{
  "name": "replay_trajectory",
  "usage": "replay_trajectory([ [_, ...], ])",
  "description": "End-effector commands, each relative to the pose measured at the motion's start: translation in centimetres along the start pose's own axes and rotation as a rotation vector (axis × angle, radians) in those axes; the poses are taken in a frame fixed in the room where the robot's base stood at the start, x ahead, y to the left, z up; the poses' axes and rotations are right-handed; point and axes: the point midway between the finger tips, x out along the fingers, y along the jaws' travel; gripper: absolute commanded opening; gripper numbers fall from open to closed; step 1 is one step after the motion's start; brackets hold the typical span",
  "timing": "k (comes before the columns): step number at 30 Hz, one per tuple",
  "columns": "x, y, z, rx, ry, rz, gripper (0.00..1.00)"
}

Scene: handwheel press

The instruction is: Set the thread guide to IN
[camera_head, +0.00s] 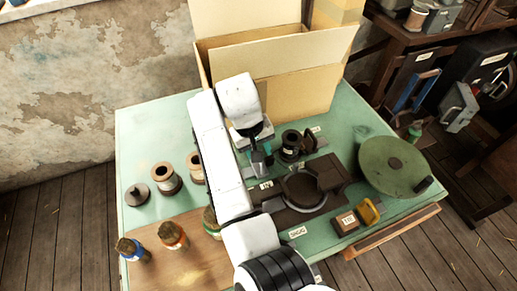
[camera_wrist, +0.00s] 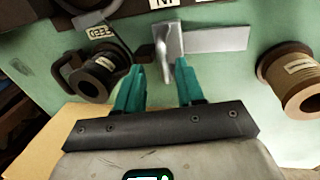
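The grey metal thread guide, as I take it to be, shows in the wrist view (camera_wrist: 213,39) as a flat bar with an upright fin at its left end. A white label (camera_wrist: 166,2), which seems to read IN upside down, sits beyond it at the top edge. My gripper (camera_wrist: 160,76) has two teal fingers standing apart, with the fin's near end just ahead of and between their tips. I cannot tell whether they touch it. In the head view my gripper (camera_head: 263,152) points down at the table left of a dark spool (camera_head: 291,146), and my arm partly hides the guide.
An open cardboard box (camera_head: 290,92) is behind. A small box (camera_head: 345,222) and yellow item (camera_head: 368,211) sit at front right.

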Motion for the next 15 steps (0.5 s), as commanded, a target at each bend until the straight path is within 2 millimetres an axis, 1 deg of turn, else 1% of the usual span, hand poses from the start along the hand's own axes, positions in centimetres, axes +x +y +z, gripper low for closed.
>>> replay_trajectory([
  [4, -0.5, -0.1, 0.0, -0.001, 0.0, 0.0, 0.38],
  [7, -1.7, -0.1, -0.1, -0.001, 0.002, 0.0, 0.38],
  [15, -6.9, 0.0, -0.1, 0.001, 0.004, -0.002, 0.38],
])
